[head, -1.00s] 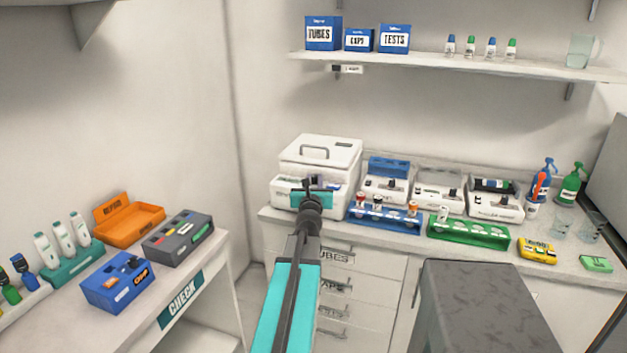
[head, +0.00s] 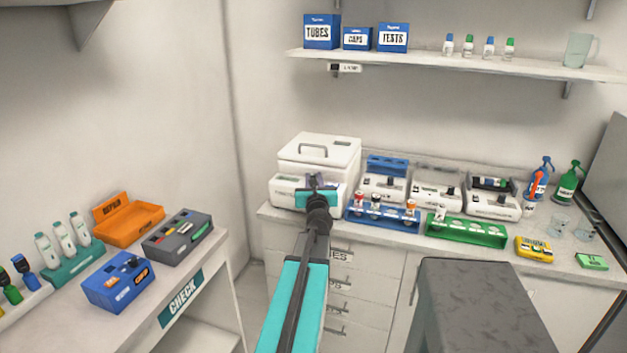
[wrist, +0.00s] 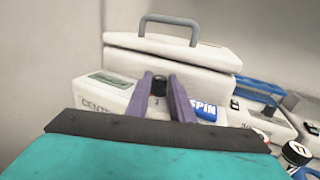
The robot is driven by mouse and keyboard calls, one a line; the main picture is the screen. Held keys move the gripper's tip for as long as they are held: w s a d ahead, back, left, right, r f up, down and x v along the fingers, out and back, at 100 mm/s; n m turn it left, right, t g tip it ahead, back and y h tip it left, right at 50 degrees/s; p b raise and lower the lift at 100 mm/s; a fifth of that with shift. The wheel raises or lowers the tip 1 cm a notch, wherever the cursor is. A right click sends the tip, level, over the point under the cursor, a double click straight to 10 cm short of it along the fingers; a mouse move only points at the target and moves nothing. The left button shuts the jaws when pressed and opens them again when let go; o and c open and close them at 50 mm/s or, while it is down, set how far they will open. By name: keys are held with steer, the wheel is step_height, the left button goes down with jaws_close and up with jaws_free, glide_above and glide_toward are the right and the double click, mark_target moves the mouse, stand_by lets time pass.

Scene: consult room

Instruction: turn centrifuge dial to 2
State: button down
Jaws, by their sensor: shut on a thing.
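The centrifuge (head: 330,151) is a white box with a grey lid handle, standing at the left end of the back counter. In the wrist view the centrifuge (wrist: 120,65) shows its front panel with a small display, partly hidden lettering and a blue SPIN button (wrist: 203,110). The dark dial (wrist: 159,84) stands between the display and the button. My gripper (wrist: 160,88) has its two purple-grey fingers on either side of the dial and is shut on it. In the head view my gripper (head: 315,182) is at the centrifuge's front, and my arm hides part of the panel. The dial's setting cannot be read.
A blue tube rack (head: 383,218) and a green rack (head: 466,232) stand to the right on the counter, with white devices behind them. A grey block (head: 480,300) is in the right foreground. A shelf (head: 450,62) hangs above. An orange tray (head: 128,224) is on the left table.

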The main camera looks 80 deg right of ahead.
steer(key=c, duration=1.6)
jaws_free()
steer(key=shift+o, duration=0.2)
steer(key=shift+a, duration=0.1)
steer(key=s+a, duration=0.1)
steer(key=a, duration=0.6)
steer(key=shift+s+p, duration=0.3)
steer(key=shift+p, duration=0.15)
